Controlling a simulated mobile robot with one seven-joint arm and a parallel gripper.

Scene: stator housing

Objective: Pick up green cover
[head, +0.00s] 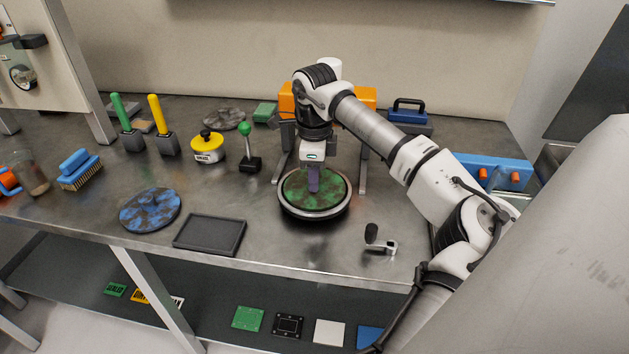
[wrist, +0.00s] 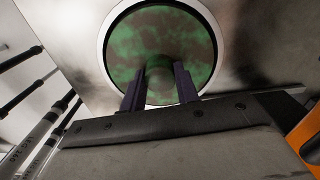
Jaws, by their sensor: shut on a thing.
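The green cover (head: 328,185) is a round, mottled green disc. In the head view it lies within a light metal ring (head: 313,214) near the middle of the workbench. My gripper (head: 313,190) points down over the middle of the cover. In the wrist view the cover (wrist: 160,30) fills the top centre, with the pale ring around it. The two dark purple fingers of my gripper (wrist: 160,85) are on either side of a round green knob (wrist: 159,72) at the cover's centre and are shut on it. Whether the cover is lifted off the ring, I cannot tell.
A blue mottled disc (head: 150,209) and an empty dark tray (head: 187,245) lie to the left. A small metal bracket (head: 380,242) stands to the right. A yellow pot (head: 208,152) and green-knobbed lever (head: 247,150) stand at back left.

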